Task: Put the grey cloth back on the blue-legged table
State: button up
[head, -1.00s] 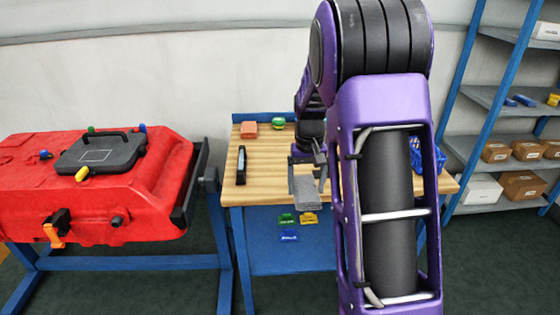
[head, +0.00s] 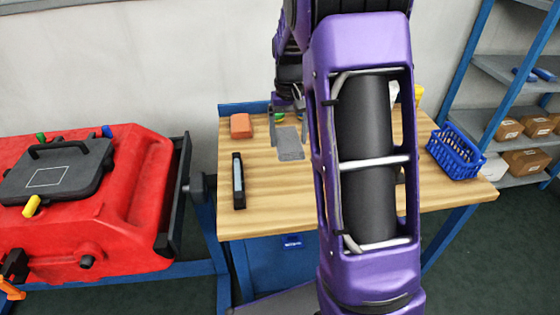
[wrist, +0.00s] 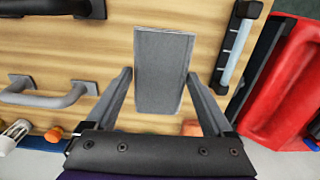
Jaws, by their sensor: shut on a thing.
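The grey cloth (head: 290,143) is a flat grey piece over the back middle of the blue-legged table's wooden top (head: 275,205). My gripper (head: 287,110) is at the cloth's far end, with its fingers on either side of it. In the wrist view the cloth (wrist: 163,65) extends out from between the fingers of my gripper (wrist: 160,90), over the wood. I cannot tell whether the cloth touches the tabletop. My arm hides part of the table's right half.
An orange-red block (head: 241,126) and a dark bar-shaped tool (head: 238,181) lie left of the cloth. A blue basket (head: 455,152) sits at the right end. A red tank (head: 120,200) stands to the left, shelving to the right. The front left of the tabletop is clear.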

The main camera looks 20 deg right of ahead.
jog(key=shift+w+f, duration=0.15)
jog(key=shift+w, duration=0.1)
notch_tip(320, 180, down, 10)
jog(key=shift+r+b, duration=0.2)
jog(key=shift+b, duration=0.25)
jog(key=shift+f, duration=0.2)
jog(key=o, duration=1.1)
jog(key=shift+c, duration=0.2)
jog(key=shift+r, duration=0.1)
notch_tip(320, 180, up, 12)
jog(key=shift+r+p, duration=0.1)
jog(key=shift+p, duration=0.5)
